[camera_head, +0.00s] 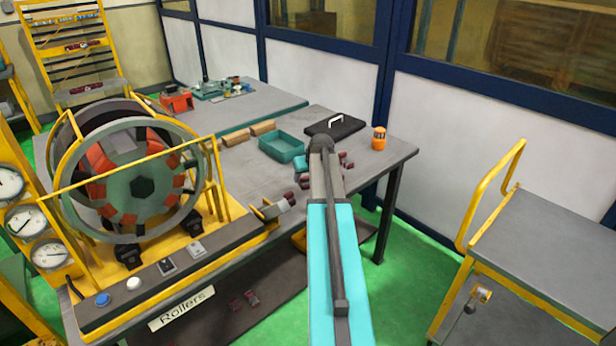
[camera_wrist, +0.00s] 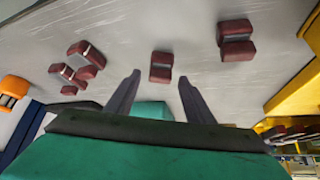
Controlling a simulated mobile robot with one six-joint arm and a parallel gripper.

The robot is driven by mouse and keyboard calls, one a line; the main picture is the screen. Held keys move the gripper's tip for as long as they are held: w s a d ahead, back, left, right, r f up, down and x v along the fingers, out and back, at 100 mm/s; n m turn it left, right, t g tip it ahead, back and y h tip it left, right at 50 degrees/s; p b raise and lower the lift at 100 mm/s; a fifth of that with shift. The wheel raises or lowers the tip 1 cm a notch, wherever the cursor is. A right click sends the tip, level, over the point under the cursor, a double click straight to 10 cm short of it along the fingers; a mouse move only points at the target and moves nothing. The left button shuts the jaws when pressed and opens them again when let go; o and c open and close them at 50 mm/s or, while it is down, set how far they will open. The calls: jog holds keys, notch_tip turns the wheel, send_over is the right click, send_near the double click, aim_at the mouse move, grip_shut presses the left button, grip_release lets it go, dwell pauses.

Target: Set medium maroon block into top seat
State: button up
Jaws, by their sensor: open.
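My gripper (camera_wrist: 159,77) is open, its two dark fingers spread in the wrist view. A maroon block (camera_wrist: 161,67) with a pale band lies on the table just beyond and between the fingertips, with no visible grip on it. A larger-looking maroon block (camera_wrist: 236,40) lies to its right, and more maroon blocks (camera_wrist: 86,54) lie to its left. I cannot tell for sure which is the medium one. In the head view the round stator (camera_head: 141,188) stands at left with orange-red segments around its ring. A grey gap (camera_head: 121,141) shows near its top.
Maroon blocks (camera_head: 289,197) lie on the grey table (camera_head: 235,178) near my arm. A teal tray (camera_head: 281,146), a black lid (camera_head: 335,126) and an orange canister (camera_head: 379,138) stand behind. A yellow-framed cart (camera_head: 550,245) is at right. Yellow rails (camera_head: 212,170) flank the stator.

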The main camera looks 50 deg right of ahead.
aim_at(305, 178)
jog(key=shift+b+x, duration=0.65)
jog(key=shift+x, duration=1.05)
grip_shut()
jog(key=shift+r, duration=0.15)
jog(key=shift+r+p, duration=1.35)
jog(key=shift+r, duration=1.55)
jog(key=shift+r, duration=0.1)
